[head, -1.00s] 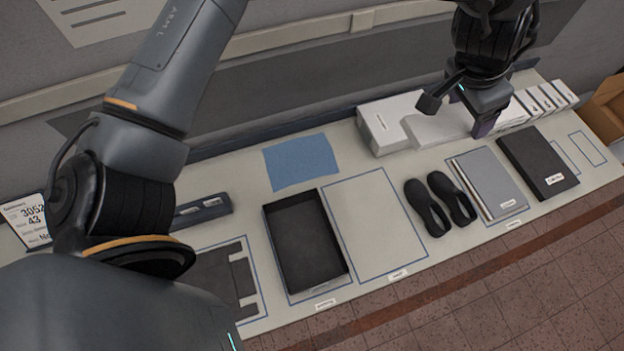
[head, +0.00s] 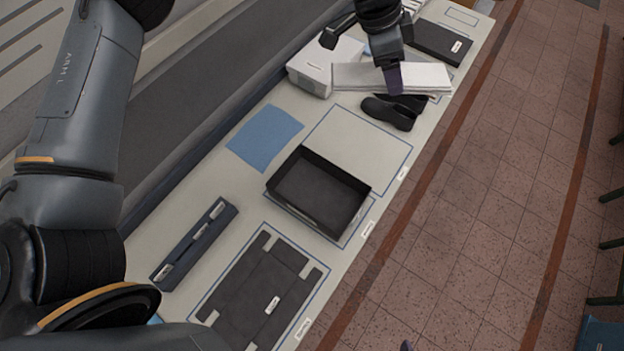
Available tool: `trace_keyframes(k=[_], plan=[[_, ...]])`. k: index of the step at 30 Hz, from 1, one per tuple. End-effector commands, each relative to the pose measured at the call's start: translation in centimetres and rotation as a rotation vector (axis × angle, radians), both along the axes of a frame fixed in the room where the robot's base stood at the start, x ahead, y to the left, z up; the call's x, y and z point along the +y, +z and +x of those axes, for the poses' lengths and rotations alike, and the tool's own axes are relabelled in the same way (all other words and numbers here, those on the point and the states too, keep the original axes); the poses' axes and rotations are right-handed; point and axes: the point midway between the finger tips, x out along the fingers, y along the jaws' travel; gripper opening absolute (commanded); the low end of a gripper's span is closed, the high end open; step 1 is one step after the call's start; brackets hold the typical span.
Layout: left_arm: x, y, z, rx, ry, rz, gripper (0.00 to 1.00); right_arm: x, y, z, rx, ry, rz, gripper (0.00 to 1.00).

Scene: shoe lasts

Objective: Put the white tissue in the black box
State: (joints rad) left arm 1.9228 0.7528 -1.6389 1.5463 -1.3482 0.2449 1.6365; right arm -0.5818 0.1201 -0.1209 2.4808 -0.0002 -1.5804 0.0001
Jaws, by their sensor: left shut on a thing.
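The white tissue (head: 432,77) is a folded flat sheet. My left gripper (head: 393,88) is shut on it near its middle and holds it above the black shoes (head: 388,113), partly covering them. The black box (head: 318,190) is an open, shallow tray, empty, lying in a blue outline in the middle of the table. The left gripper and tissue are beyond it, up and to the right. A small purple tip at the bottom edge looks like a finger of my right gripper (head: 406,346); the rest is out of view.
A white carton (head: 320,68) stands behind the tissue. A blue sheet (head: 264,137) lies left of the box. An empty outlined area (head: 358,148) lies between box and shoes. A dark flat piece (head: 262,292) and a dark holder (head: 194,243) lie nearer. A dark lid (head: 441,42) is at the far end.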

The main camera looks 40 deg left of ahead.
Motion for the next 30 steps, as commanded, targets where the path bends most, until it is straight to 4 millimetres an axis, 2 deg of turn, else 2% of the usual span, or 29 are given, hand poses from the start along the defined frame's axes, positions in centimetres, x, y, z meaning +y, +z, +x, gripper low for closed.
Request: trace_keyframes(k=[1, 5, 6, 13, 21, 24, 30], plan=[[0.1, -2.4, 0.4, 0.007, -0.068, -0.002, 0.36, -0.1, -1.4, 0.2, -0.004, 0.001, -0.003, 0.98], [0.3, -7.3, 1.2, 0.009, -0.273, -0.005, 0.36, -0.2, -3.8, 0.2, -0.005, 0.002, -0.005, 0.98], [0.3, -9.3, 1.3, 0.010, -0.334, -0.005, 0.36, -0.2, -4.7, 0.2, -0.005, 0.002, -0.006, 0.98], [0.8, -21.1, 0.9, 0.009, -0.588, -0.005, 0.36, -0.2, -9.2, 0.2, -0.003, 0.001, -0.006, 0.98], [2.2, -34.4, -1.9, 0.007, -0.697, -0.004, 0.36, -0.1, -13.6, 0.1, -0.002, -0.001, -0.002, 0.98], [3.2, -38.8, -3.2, 0.006, -0.701, -0.003, 0.36, 0.0, -15.0, 0.1, -0.002, -0.002, 0.001, 0.98], [5.6, -45.2, -5.7, 0.005, -0.673, 0.000, 0.36, 0.1, -17.1, 0.1, 0.000, -0.004, 0.005, 0.98]])
